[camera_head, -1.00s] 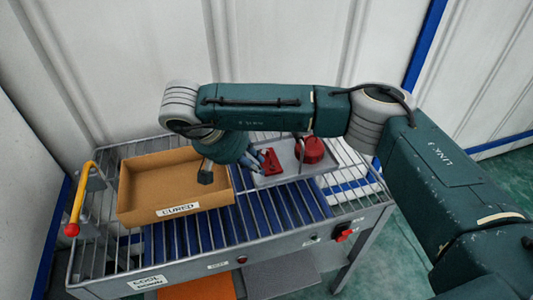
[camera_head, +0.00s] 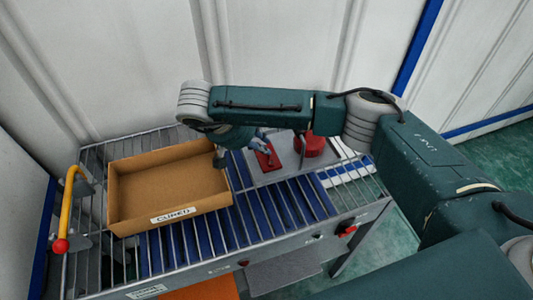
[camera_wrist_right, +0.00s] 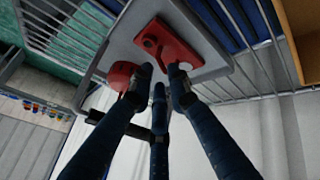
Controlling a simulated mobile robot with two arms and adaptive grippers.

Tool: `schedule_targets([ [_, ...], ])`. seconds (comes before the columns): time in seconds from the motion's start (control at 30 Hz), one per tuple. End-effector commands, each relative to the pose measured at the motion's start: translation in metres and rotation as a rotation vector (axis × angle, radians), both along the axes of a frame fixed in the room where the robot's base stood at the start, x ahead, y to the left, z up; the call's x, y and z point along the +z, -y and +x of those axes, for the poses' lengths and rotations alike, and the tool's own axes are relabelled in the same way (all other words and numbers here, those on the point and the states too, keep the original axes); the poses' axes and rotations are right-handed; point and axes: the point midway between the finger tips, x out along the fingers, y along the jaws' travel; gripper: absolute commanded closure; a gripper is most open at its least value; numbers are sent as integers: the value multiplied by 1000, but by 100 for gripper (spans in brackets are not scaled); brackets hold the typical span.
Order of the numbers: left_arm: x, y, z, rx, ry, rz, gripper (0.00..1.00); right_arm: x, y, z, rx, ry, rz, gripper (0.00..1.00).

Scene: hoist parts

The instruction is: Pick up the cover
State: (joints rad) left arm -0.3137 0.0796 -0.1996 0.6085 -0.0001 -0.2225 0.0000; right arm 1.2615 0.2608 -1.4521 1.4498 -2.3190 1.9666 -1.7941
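A flat red part with a round hole, which looks like the cover (camera_head: 268,157), lies on a grey tray (camera_head: 287,169). In the right wrist view the red part (camera_wrist_right: 170,45) is just past my fingertips. My right gripper (camera_head: 261,143) hangs over the part's far left edge. In the wrist view the dark blue fingers of the right gripper (camera_wrist_right: 160,78) are spread, with nothing between them. I cannot tell whether a fingertip touches the part. My left gripper is not in view.
A round red part (camera_head: 312,145) stands on the same tray, right of the flat part. A brown box labelled CURED (camera_head: 150,222) stands left on the slatted rack (camera_head: 270,232). A yellow lever (camera_head: 68,205) rises at the rack's left end.

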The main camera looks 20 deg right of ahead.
Motion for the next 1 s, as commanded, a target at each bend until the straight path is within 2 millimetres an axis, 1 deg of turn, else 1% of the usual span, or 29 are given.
schedule_targets([
  [0.03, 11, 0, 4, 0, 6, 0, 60, -5, 4, -2, -2, -7, -1, 83],
  [0.1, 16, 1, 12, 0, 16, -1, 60, -14, 9, -2, -2, -7, -1, 83],
  [0.2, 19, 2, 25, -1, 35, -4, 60, -26, 15, 3, -2, -4, -1, 83],
  [0.3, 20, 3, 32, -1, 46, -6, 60, -31, 18, 4, 0, -2, -1, 83],
  [0.5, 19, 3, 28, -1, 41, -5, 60, -33, 18, 5, 1, -1, 0, 83],
  [0.53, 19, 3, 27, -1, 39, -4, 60, -33, 18, 5, 1, -1, 0, 85],
  [0.6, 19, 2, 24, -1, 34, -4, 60, -32, 18, 5, 1, -1, 0, 99],
  [0.63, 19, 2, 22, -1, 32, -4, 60, -32, 18, 5, 1, -1, 0, 100],
  [0.8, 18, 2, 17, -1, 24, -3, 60, -32, 18, 5, 0, 0, 0, 100],
  [1.0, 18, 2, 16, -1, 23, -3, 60, -31, 18, 5, 0, 1, -1, 100],
])
